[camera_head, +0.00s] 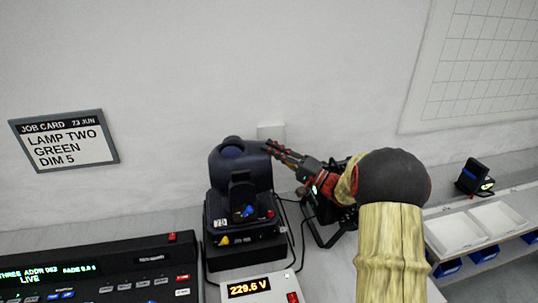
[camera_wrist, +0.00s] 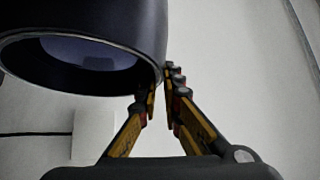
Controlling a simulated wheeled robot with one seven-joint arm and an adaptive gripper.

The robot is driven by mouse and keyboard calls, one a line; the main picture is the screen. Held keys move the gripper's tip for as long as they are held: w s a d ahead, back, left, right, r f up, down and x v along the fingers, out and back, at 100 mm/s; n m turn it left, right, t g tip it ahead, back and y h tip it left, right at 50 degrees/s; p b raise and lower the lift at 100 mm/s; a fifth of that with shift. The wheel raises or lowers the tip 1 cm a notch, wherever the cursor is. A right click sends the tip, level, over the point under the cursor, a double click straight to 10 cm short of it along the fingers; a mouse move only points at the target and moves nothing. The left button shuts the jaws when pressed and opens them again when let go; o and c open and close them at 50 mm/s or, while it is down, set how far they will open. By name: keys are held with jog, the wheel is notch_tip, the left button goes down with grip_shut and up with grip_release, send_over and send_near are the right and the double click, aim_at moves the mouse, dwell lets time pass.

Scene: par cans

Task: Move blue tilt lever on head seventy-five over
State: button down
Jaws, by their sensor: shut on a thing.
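A dark blue lamp head (camera_head: 238,165) sits on a black base (camera_head: 240,245) in the middle of the head view. A small white label (camera_head: 220,223) on the base is too small to read surely. A blue lever or knob (camera_head: 248,211) shows on the front of the base. My gripper (camera_head: 270,148) reaches in from the right, well above that blue part, with its fingertips at the lamp head's upper right. In the wrist view my gripper (camera_wrist: 162,82) is shut on the rim of the dark round lamp barrel (camera_wrist: 95,40). The exact contact is partly hidden.
A black control desk (camera_head: 110,275) stands at the front left, beside a meter (camera_head: 250,290) reading 229.6 V. A job card (camera_head: 65,140) hangs on the wall. Black cables run right of the base. White trays (camera_head: 480,228) and a small dark device (camera_head: 472,177) are at the right.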

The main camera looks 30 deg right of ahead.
jog(key=shift+f, duration=0.2)
jog(key=c, duration=2.1)
grip_release()
jog(key=shift+d, duration=0.15)
jog(key=shift+o, duration=0.6)
jog(key=v, duration=1.2)
